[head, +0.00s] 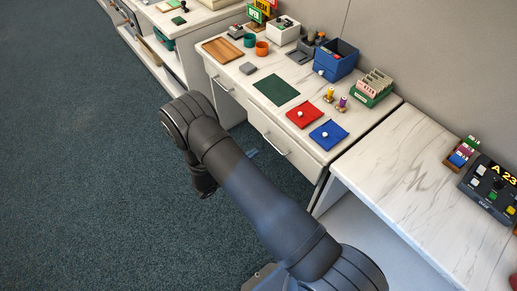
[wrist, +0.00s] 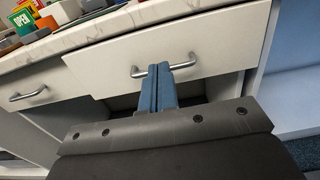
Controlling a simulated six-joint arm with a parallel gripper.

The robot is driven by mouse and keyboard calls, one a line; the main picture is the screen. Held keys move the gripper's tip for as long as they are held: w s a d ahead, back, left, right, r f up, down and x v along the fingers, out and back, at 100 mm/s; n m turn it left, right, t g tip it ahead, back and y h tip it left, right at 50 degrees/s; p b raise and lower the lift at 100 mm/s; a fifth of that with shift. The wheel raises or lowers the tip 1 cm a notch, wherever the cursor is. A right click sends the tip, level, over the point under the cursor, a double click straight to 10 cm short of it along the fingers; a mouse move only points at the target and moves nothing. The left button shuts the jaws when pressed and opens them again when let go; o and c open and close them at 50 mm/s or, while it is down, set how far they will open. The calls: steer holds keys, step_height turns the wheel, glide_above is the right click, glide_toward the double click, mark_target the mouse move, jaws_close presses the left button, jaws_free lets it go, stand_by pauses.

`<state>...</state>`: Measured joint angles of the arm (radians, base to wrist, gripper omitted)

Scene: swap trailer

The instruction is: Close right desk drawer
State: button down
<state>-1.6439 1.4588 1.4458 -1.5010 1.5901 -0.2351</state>
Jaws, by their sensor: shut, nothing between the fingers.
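The right desk drawer (head: 285,140) has a pale front with a metal bar handle. In the wrist view, its front (wrist: 215,38) fills the upper middle and seems to stand out from the left drawer beside it. Its handle (wrist: 138,73) lies at and behind my fingertips. My gripper (wrist: 159,72) is shut and empty, with its blue fingers pointing at the handle; I cannot tell whether they touch it. In the head view, my arm hides most of the gripper, and only a bit of blue shows near the handle (head: 272,145).
The left drawer (wrist: 28,95) has a similar handle. The marble desktop (head: 262,72) holds a wooden tray (head: 222,50), cups, a blue box (head: 337,62), red (head: 304,114) and blue pads (head: 328,135). Another marble counter (head: 395,160) stands at right. Open carpet lies at left.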

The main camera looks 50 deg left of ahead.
mark_target(283, 134)
steer(key=w, duration=1.2)
steer(key=shift+w, duration=0.15)
steer(key=w, duration=0.4)
steer(key=shift+w, duration=0.25)
steer(key=shift+r, duration=0.1)
steer(key=s, duration=1.4)
steer(key=shift+s, duration=0.35)
steer(key=shift+w, duration=0.1)
steer(key=w, duration=1.4)
